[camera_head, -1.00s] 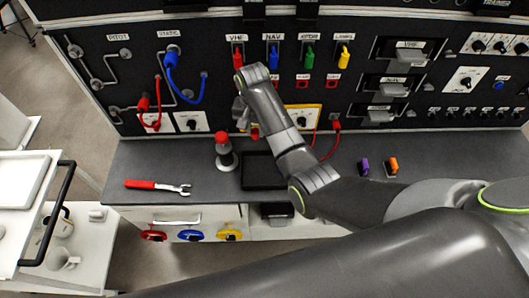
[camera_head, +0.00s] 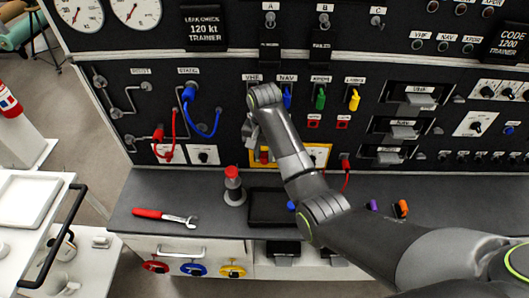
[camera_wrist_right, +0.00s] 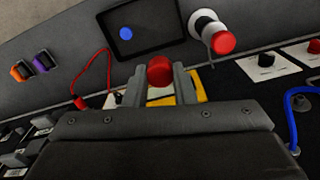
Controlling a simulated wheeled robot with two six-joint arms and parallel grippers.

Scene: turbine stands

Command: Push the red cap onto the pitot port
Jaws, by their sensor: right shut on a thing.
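My right gripper (camera_wrist_right: 160,85) is shut on a small red round-ended thing (camera_wrist_right: 159,70), which looks like the red cap. I cannot tell which fitting is the port. My left gripper is out of view.
A red-topped pedestal (camera_head: 233,186) stands on the bench beside a black tray (camera_head: 268,207). A red-handled wrench (camera_head: 165,216) lies at the left. Red (camera_head: 175,139) and blue (camera_head: 208,132) hoses loop off the panel. Purple and orange pieces (camera_head: 400,208) sit at the right.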

